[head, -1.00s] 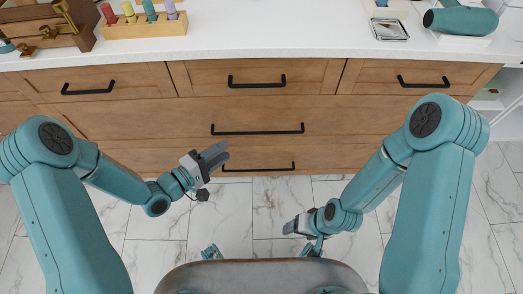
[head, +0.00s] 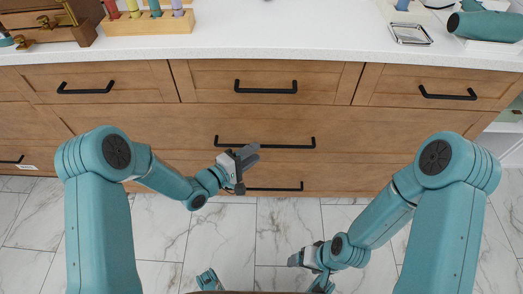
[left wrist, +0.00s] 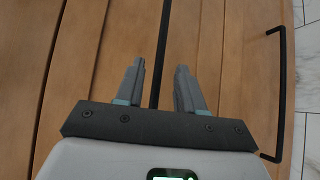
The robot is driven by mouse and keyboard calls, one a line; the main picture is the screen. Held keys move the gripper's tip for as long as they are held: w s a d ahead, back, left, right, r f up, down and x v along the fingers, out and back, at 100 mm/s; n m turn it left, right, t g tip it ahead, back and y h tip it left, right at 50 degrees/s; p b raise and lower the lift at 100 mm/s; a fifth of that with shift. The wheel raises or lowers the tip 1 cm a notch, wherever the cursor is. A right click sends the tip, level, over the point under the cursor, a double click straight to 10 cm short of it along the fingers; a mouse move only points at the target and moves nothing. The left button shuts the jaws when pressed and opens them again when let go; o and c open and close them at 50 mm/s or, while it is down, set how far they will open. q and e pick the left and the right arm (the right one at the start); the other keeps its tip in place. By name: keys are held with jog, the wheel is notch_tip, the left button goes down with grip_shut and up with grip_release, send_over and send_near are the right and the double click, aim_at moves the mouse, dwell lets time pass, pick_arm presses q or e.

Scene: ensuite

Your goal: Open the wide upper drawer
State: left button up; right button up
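The wide upper drawer (head: 370,130) is a shut wooden front under the row of three smaller drawers. Its long black bar handle (head: 265,143) runs sideways across the middle. My left gripper (head: 250,153) is at the handle, overlapping its lower edge in the head view. In the left wrist view its two grey fingers (left wrist: 160,78) are open. The black bar (left wrist: 165,30) shows between them; I cannot tell how deep it sits or whether they touch it. My right gripper (head: 297,260) hangs low over the floor, away from the drawers; its opening is unclear.
A lower drawer handle (head: 275,188) is just below and also shows in the left wrist view (left wrist: 281,90). Above are a white countertop (head: 300,40), a wooden holder with coloured pegs (head: 150,25), a small metal tray (head: 410,34) and a teal hair dryer (head: 485,24). The marble floor (head: 225,235) is clear.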

pick_arm(q)
jog(key=x, duration=0.4)
jog(key=shift+d+b, duration=0.1)
jog(key=shift+b, duration=0.25)
pick_arm(e)
jog(key=shift+w+d+f, duration=0.1)
jog(key=shift+d+f, duration=0.05)
jog(key=shift+f, duration=0.35)
pick_arm(q)
grip_shut()
